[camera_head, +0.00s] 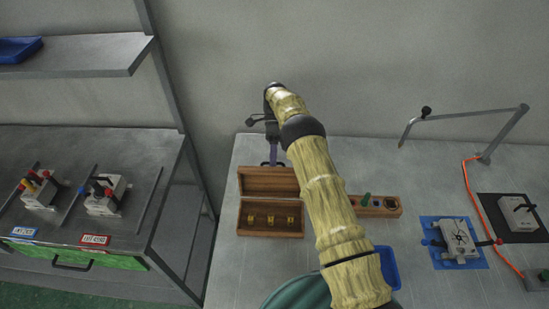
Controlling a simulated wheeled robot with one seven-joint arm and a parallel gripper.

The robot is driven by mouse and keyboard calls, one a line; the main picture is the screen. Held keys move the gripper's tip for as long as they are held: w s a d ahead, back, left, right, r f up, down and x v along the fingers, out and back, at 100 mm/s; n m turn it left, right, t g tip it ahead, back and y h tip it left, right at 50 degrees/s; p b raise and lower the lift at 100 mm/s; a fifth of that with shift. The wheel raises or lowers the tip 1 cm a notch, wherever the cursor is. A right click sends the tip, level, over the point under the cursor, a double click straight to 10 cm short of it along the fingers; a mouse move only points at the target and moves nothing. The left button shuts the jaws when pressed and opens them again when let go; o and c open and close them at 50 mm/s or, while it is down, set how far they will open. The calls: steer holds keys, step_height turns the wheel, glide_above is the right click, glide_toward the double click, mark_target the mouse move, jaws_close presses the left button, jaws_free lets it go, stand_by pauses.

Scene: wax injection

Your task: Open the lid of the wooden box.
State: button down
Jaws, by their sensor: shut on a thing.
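The wooden box (271,234) stands on the grey table, left of my arm. Its lid (253,182) is raised at the back, with its hollow inner side showing. Several brass-coloured pieces lie inside the open box. My gripper (272,163) is at the far upper edge of the lid and is shut on it. The fingers are small and dark here, and their exact contact with the lid is hard to see.
A wooden block with a green peg (367,199) and a blue tray (388,268) are right of my arm. A green round thing (297,293) is in front. A clamp device on a blue mat (456,239) and an orange cable are farther right. A metal bench (150,150) is at left.

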steer(key=c, duration=1.5)
jaws_free()
steer(key=shift+s+a+f, duration=0.15)
steer(key=shift+f, duration=0.2)
steer(key=shift+r, duration=0.2)
step_height(320, 180, up, 10)
steer(key=p, duration=0.4)
